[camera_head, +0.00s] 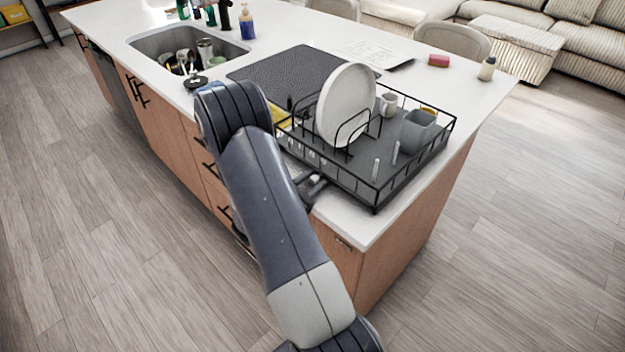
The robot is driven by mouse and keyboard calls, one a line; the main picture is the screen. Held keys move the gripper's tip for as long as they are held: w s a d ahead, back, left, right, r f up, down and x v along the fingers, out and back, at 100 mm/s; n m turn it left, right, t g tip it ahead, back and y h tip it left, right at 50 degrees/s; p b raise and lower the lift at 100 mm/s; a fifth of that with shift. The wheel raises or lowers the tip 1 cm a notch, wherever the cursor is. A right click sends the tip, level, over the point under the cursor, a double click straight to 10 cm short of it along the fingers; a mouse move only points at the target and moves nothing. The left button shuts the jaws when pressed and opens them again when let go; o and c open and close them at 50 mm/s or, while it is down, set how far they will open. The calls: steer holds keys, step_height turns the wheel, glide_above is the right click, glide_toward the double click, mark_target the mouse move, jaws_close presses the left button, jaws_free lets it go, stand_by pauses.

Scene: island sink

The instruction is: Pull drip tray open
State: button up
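A black wire dish rack (447,133) stands on the near right end of the white island counter. Its dark grey base, which looks like the drip tray (358,178), lies flat inside the rack's frame. My gripper (318,184) is at the rack's near left edge, low by the counter top. My arm hides most of it, so I cannot tell whether its fingers are open or touch the tray.
The rack holds a large white plate (345,105), a grey cup (417,131) and a white mug (389,104). A dark mat (290,75) lies behind it, and the sink (165,42) is at the far left. The counter's right strip and the floor are clear.

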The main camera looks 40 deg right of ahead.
steer(key=shift+c, duration=0.2)
jaws_close()
